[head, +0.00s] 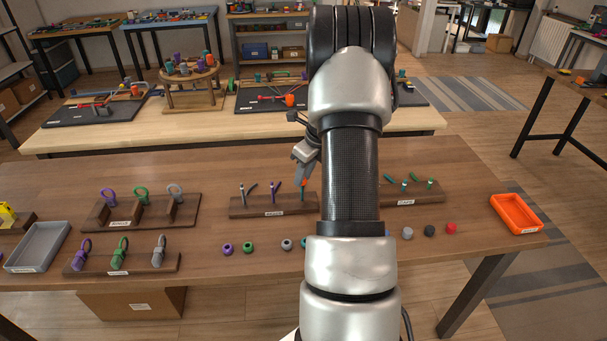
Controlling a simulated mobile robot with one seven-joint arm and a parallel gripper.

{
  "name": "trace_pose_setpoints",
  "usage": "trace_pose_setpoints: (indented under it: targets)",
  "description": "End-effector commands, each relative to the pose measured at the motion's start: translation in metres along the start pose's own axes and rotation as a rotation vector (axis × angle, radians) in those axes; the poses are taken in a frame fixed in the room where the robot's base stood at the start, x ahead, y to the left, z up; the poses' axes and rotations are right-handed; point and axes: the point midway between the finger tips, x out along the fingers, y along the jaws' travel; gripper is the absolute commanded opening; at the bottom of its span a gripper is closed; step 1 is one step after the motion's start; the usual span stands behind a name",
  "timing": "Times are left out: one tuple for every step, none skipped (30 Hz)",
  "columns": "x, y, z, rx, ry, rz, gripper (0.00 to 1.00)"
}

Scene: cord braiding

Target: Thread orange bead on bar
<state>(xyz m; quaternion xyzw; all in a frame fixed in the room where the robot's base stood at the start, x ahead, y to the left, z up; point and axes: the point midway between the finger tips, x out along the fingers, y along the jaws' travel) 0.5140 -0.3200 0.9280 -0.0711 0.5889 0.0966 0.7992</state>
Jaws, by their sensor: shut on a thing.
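My gripper (302,177) is shut at the right end of a dark wooden rack (238,212) in the head view. A small orange patch shows at its fingertips, which fits the orange bead. The bead's shape and hole are too small to make out. The rack bears upright bars or cords, a grey one (242,193) and a purple one (274,191) left of my gripper. What stands right under the fingertips is mostly hidden, so I cannot tell whether the orange piece is around a bar.
Loose beads lie in front of the rack, such as a purple one (228,248), a green one (247,246) and a red one (451,229). Looped-cord racks (140,212) stand left, another rack (412,201) right. An orange tray (517,214) is far right.

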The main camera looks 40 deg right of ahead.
Motion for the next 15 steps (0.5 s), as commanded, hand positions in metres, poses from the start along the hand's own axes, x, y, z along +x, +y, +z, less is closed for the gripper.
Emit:
trace_pose_setpoints:
  targets:
    - [0.0018,0.0001,-0.0006,0.0,0.0,0.0,0.0]
    - [0.0024,0.0001,-0.0008,0.0,0.0,0.0,0.0]
    - [0.0032,0.0001,-0.0011,0.0,0.001,0.0,0.0]
    - [0.0037,0.0001,-0.0013,0.0,0.001,0.0,0.0]
    - [0.0043,0.0001,-0.0015,0.0,0.001,0.0,0.0]
    - [0.0051,0.0001,-0.0017,0.0,0.001,0.0,0.0]
    - [0.0057,0.0001,-0.0019,0.0,0.001,0.0,0.0]
    - [0.0062,0.0001,-0.0021,0.0,0.001,0.0,0.0]
    - [0.007,0.0001,-0.0024,0.0,0.001,0.0,0.0]
    - [0.0076,0.0001,-0.0026,0.0,0.001,0.0,0.0]
    - [0.0082,0.0001,-0.0028,0.0,0.001,0.0,0.0]
    - [0.0089,0.0001,-0.003,0.0,0.001,0.0,0.0]
    - [0.0095,0.0001,-0.0032,0.0,0.001,0.0,0.0]
    - [0.01,0.0001,-0.0034,0.0,0.001,0.0,0.0]
    - [0.0105,0.0001,-0.0036,0.0,0.001,0.0,0.0]
